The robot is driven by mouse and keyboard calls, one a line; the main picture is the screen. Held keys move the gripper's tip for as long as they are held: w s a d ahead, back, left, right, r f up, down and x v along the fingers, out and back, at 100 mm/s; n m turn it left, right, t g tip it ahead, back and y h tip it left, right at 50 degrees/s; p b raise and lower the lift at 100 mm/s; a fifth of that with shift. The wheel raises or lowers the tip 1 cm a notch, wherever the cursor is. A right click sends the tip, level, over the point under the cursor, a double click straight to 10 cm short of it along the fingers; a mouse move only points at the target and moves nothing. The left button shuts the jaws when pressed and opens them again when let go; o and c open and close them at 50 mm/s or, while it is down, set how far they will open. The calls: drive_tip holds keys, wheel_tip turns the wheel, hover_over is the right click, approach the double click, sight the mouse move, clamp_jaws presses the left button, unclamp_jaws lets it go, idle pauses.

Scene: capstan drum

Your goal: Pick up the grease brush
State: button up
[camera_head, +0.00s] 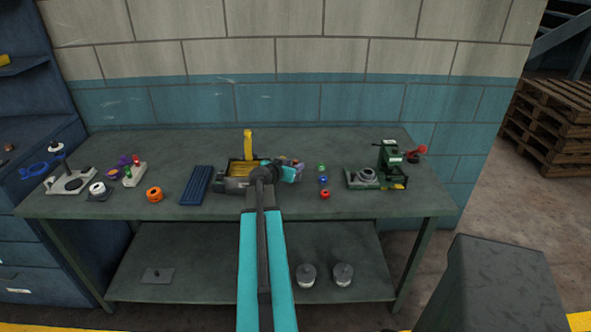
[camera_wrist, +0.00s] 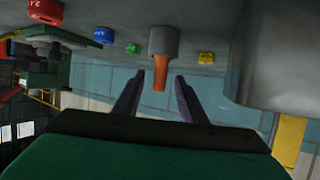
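In the wrist view, which shows the bench upside down, an orange-brown handle (camera_wrist: 160,78) sticks out of a grey cylindrical pot (camera_wrist: 164,41). I take this handle to be the grease brush; its other end is hidden in the pot. My gripper (camera_wrist: 160,75) is open, with its two dark purple fingers on either side of the handle and clear gaps at both sides. How far the handle reaches between the fingers is hard to tell. In the head view my gripper (camera_head: 297,165) is over the middle of the bench, and my arm hides the pot and brush.
A grey box with an upright yellow bar (camera_head: 248,143) stands left of my gripper. Green (camera_head: 321,168), blue (camera_head: 323,180) and red (camera_head: 325,194) pieces lie to the right, before a green machine (camera_head: 391,154). A blue tray (camera_head: 196,186) lies left. The front bench edge is mostly clear.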

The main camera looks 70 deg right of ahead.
drive_tip(key=shift+p+x, duration=0.35)
drive_tip(key=shift+x, duration=0.9)
clamp_jaws()
